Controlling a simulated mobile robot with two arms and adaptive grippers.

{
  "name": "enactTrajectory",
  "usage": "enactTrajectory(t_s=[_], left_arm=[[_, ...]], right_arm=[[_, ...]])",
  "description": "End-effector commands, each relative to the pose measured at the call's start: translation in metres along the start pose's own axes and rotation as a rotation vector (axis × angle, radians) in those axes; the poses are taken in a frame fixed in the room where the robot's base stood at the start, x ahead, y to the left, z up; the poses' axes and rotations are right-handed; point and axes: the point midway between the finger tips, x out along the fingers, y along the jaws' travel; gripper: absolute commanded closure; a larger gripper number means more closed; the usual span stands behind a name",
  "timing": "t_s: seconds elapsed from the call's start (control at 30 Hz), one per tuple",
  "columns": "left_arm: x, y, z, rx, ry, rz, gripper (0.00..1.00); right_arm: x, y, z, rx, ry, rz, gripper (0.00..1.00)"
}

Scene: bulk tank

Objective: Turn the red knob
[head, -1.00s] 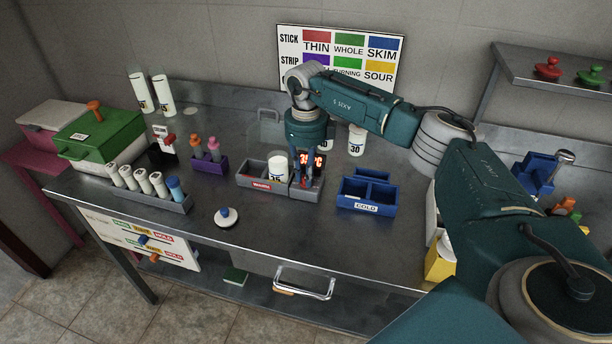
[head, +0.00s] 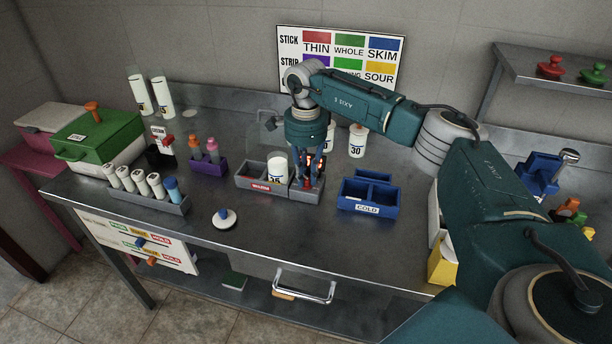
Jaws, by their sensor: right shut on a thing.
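My right gripper (head: 308,178) points down at the right end of the grey warm block (head: 256,185), at the middle of the steel bench. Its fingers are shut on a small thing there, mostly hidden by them. Bits of red show between and beside the fingers, and I take it to be the red knob (head: 309,160). A white cup marked 35 (head: 278,168) stands in the block just left of the fingers. My left gripper is not in view.
A blue cold tray (head: 366,193) stands close to the right of the gripper. White cups (head: 357,141) stand behind it. A purple rack (head: 207,165) and a grey tube rack (head: 150,197) are to the left. The bench front between them is mostly clear.

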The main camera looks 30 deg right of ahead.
Motion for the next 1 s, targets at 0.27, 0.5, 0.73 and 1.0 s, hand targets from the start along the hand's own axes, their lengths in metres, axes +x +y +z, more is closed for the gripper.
enactTrajectory(t_s=[0.27,0.5,0.73,1.0], left_arm=[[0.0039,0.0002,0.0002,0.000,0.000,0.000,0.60],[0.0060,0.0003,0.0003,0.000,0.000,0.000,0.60],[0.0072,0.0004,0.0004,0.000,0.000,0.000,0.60],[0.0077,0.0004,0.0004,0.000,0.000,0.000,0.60]], right_arm=[[-0.0033,-0.0031,0.0000,-0.256,-0.002,-0.011,1.00],[-0.0037,-0.0030,0.0003,-0.450,-0.002,-0.011,1.00],[-0.0040,-0.0031,0.0003,-0.578,-0.001,-0.012,1.00],[-0.0042,-0.0032,0.0002,-0.648,0.000,-0.012,1.00]])
